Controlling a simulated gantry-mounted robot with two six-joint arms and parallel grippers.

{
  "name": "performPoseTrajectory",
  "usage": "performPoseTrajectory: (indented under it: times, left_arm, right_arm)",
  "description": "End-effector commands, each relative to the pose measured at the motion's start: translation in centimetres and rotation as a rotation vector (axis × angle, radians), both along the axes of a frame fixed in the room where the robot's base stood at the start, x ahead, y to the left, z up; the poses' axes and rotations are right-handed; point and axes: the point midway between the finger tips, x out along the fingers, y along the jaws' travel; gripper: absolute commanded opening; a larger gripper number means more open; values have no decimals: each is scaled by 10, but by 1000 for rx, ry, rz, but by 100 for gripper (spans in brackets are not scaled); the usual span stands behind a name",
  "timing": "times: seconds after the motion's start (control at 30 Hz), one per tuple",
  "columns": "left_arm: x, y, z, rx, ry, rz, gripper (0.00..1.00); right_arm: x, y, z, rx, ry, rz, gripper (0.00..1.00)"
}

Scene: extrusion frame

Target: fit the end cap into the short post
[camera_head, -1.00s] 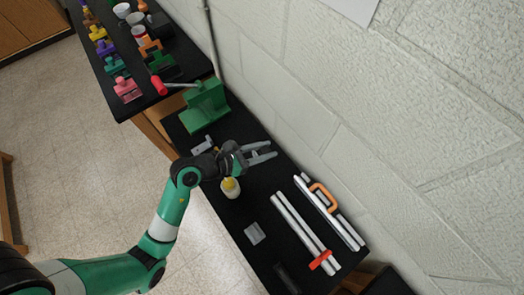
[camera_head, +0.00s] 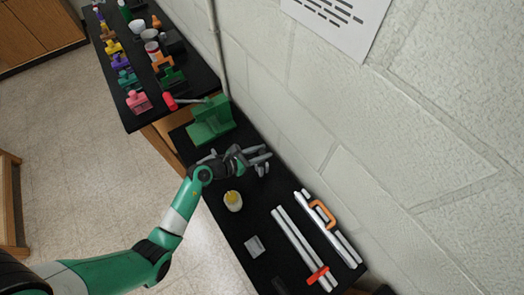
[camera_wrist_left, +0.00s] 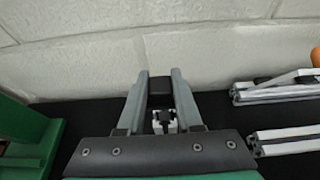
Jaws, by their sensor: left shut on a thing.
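My left gripper (camera_head: 267,157) is over the black bench between the green press and the bottle. In the left wrist view its two grey fingers (camera_wrist_left: 160,78) are shut on a small black block, the end cap (camera_wrist_left: 160,93). A silver profile end, which looks like the short post (camera_wrist_left: 165,124), shows just below the cap, between the finger bases. Whether cap and post touch cannot be told. The cap and the post cannot be made out clearly in the head view. My right gripper is not in view.
A green press (camera_head: 210,122) with a red-ended lever stands behind the gripper. The white wall borders the bench.

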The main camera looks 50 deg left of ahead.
Motion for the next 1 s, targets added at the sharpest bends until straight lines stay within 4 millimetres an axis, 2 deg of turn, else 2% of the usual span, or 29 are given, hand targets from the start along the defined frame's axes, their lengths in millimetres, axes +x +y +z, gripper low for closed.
performPoseTrajectory:
  times: [0.03,0.2,0.4,1.0]
  left_arm:
    - [0,0,-9,0,1,0,0]
    - [0,0,-26,1,1,-1,0]
    - [0,0,-43,1,0,0,0]
    - [0,0,-45,1,0,-1,0]
  right_arm:
    - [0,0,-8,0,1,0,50]
    - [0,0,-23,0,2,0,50]
    - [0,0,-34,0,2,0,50]
    - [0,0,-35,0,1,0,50]
